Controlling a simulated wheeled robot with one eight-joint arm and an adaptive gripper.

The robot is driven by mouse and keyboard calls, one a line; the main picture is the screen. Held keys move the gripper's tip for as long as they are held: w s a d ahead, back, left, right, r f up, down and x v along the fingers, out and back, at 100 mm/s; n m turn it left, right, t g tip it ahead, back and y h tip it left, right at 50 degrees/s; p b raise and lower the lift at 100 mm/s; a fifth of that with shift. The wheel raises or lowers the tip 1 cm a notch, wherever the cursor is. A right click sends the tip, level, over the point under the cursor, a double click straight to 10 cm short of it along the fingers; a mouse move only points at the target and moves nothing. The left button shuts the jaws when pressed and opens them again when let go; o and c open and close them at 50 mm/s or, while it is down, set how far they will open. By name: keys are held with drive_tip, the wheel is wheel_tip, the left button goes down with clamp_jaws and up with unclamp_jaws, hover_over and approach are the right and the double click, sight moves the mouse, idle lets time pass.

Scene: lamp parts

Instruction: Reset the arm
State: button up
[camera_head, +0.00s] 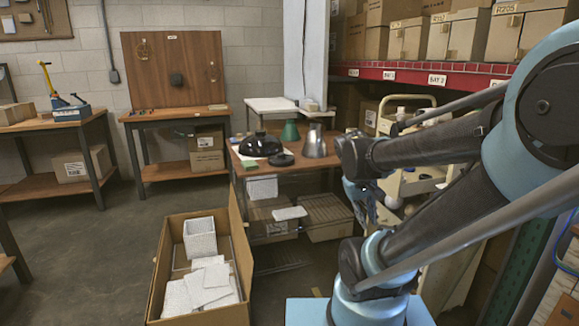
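My arm comes in from the right, with its blue and dark grey links across the right half of the head view. My gripper (366,214) hangs fingers down in front of the right side of the wooden worktable (305,168). It is small and partly behind my arm, so I cannot tell how far its fingers are apart. I see nothing clearly held in it. On the worktable are a black domed part (261,144), a dark green cone (290,130), a grey metal shade (314,142) and a flat dark disc (281,159).
An open cardboard box (163,268) with white foam pieces (212,284) stands on the floor. A cream cart (405,185) and red-edged shelving (420,76) with boxes stand right, close to my arm. Another bench (175,112) is at the back. Floor at left is clear.

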drive_tip(key=s+a+f+m+y, duration=0.1)
drive_tip(key=s+a+f+y, duration=0.2)
drive_tip(key=s+a, duration=0.1)
drive_tip(key=shift+s+a+f+m+t, duration=0.2)
drive_tip(key=shift+s+f+m+t, duration=0.15)
drive_tip(key=shift+s, duration=0.55)
drive_tip(key=shift+w+f, duration=0.25)
drive_tip(key=shift+w, duration=0.2)
